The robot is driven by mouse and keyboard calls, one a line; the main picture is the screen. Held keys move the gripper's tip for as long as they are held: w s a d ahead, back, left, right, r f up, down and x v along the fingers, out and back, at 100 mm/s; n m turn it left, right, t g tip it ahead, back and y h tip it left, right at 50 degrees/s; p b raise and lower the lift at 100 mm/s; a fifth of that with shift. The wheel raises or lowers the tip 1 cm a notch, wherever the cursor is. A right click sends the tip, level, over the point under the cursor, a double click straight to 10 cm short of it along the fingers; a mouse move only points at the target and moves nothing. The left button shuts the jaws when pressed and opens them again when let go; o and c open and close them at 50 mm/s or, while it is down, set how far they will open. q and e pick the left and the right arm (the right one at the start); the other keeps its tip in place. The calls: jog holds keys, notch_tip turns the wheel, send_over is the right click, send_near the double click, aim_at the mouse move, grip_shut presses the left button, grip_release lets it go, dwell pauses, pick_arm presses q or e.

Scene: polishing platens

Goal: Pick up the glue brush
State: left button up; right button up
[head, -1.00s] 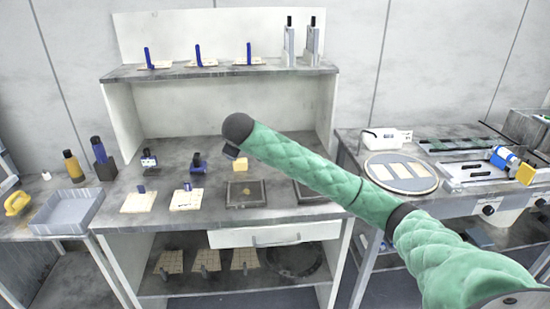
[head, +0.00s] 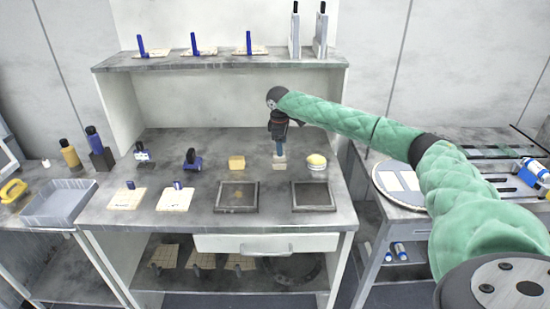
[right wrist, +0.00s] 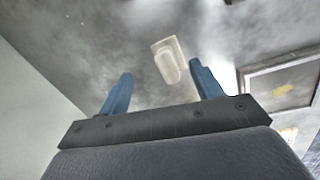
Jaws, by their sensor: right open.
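A small pale object (head: 279,163), which I take to be the glue brush on a rest, lies on the workbench right below my right gripper (head: 279,152). In the right wrist view this pale object (right wrist: 168,61) shows as a rounded cream piece on a flat light base, beyond the gap between the fingers. My right gripper (right wrist: 160,82) is open there, its two blue fingers apart with nothing between them. It points down at the bench. The head view does not show clearly how far the fingertips are from the object. My left gripper is not in view.
Two dark-framed square plates (head: 237,197) lie nearer the front. A shelf (head: 220,62) with blue-handled items is above the bench back. A grey tray (head: 65,205) is left.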

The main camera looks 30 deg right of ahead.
aim_at(279, 161)
jog(key=shift+w+f+n+y, duration=0.1)
jog(key=shift+f+n+y, duration=0.2)
jog(key=shift+n+y, duration=0.1)
jog(key=shift+a+f+n+g, duration=0.15)
jog(key=shift+a+n+g, duration=0.15)
jog(key=shift+n, duration=0.1)
jog(key=shift+s, duration=0.3)
jog(key=shift+a+r+n, duration=0.3)
jog(key=shift+r+n, duration=0.1)
jog(key=shift+s+a, duration=0.1)
jog(key=f, duration=0.1)
jog(key=f+p, duration=0.1)
jog(key=f, duration=0.1)
jog(key=shift+d, duration=0.3)
jog(key=f+p, duration=0.1)
jog(key=f, duration=0.1)
jog(key=w+f+p, duration=0.1)
jog(key=shift+f, duration=0.4)
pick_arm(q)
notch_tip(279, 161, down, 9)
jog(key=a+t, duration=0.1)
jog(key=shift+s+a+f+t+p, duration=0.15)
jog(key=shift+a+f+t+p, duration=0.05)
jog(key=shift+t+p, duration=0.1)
pick_arm(e)
jog(key=shift+f, duration=0.6)
